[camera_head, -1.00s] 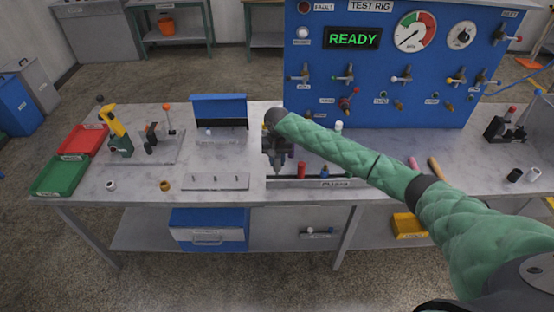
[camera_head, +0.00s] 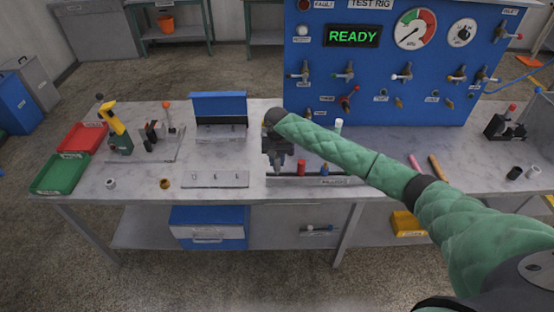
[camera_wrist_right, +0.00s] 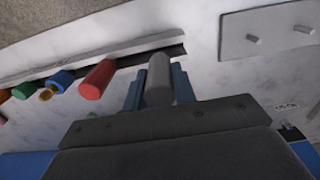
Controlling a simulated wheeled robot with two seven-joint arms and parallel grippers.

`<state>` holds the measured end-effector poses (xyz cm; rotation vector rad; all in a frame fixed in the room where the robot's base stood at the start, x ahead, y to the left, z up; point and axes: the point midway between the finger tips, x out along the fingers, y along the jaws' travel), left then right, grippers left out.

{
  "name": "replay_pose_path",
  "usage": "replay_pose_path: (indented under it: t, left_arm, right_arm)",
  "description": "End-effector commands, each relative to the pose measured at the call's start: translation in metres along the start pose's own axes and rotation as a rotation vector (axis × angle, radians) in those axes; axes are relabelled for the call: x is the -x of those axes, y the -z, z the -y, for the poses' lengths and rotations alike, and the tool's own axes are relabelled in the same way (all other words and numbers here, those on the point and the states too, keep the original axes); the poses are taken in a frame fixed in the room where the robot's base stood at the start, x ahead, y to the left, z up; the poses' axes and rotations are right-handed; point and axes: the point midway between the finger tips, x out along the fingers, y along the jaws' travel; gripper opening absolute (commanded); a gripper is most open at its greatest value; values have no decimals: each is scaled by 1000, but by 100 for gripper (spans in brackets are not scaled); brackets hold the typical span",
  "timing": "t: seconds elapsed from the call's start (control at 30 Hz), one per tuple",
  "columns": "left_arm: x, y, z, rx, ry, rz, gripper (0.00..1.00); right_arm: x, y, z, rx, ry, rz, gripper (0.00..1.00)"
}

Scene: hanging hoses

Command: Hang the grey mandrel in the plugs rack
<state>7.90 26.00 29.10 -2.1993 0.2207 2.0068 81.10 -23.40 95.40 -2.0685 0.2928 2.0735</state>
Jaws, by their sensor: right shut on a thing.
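My right gripper (camera_head: 276,168) points down at the left end of the plugs rack (camera_head: 334,182), a low rail near the table's front edge. In the right wrist view, its two blue fingers (camera_wrist_right: 157,88) are shut on the grey mandrel (camera_wrist_right: 158,78), a grey cylinder. The mandrel lines up with the dark rail of the rack (camera_wrist_right: 120,47), beside the red plug (camera_wrist_right: 97,79). I cannot tell whether it is seated in the rack or just in front of it. My left gripper is not in view.
Blue (camera_wrist_right: 61,80) and green (camera_wrist_right: 24,89) plugs hang along the rack past the red one. A flat plate with pegs (camera_head: 215,179) lies left of the gripper. The blue test rig (camera_head: 390,75) stands behind. Bare tabletop lies between the plate and the blue-backed stand (camera_head: 219,104).

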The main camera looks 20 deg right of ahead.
Motion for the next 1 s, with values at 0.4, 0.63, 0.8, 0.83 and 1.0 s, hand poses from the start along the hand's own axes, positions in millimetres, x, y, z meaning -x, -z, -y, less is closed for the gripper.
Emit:
replay_pose_path:
  t: [0.4,0.63,0.8,0.83,1.0]
  left_arm:
    - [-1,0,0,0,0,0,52]
    - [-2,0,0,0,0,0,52]
    - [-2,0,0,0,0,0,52]
    - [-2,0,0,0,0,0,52]
    - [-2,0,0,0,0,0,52]
  right_arm:
    - [-8,0,0,0,0,-1,2]
    - [-13,0,0,1,1,-1,2]
    - [-17,0,0,1,1,-1,2]
    - [-17,0,0,1,1,-1,2]
    - [-21,0,0,1,1,0,2]
